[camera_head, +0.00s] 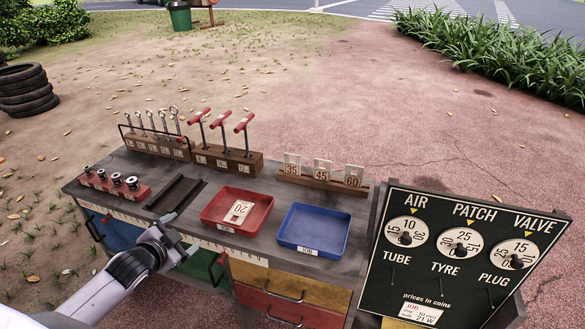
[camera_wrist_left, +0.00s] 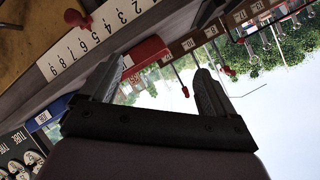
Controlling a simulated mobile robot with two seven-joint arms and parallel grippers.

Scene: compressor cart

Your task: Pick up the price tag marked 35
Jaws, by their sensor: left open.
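The price tag marked 35 (camera_head: 292,168) is a small white card with red digits. It stands upright at the left end of a wooden block (camera_head: 322,181) at the back of the cart top, beside the tags marked 45 (camera_head: 322,172) and 60 (camera_head: 353,178). My left gripper (camera_head: 178,234) is open and empty at the cart's front edge, left of and well in front of the tag. In the left wrist view the two fingers (camera_wrist_left: 158,75) stand apart with nothing between them. My right gripper is not in view.
A red tray (camera_head: 208,213) holding a tag and a blue tray (camera_head: 345,240) lie between my gripper and the tag block. Red-handled tools (camera_head: 222,120) stand in a wooden block behind. A black price board (camera_head: 455,262) rises at the right.

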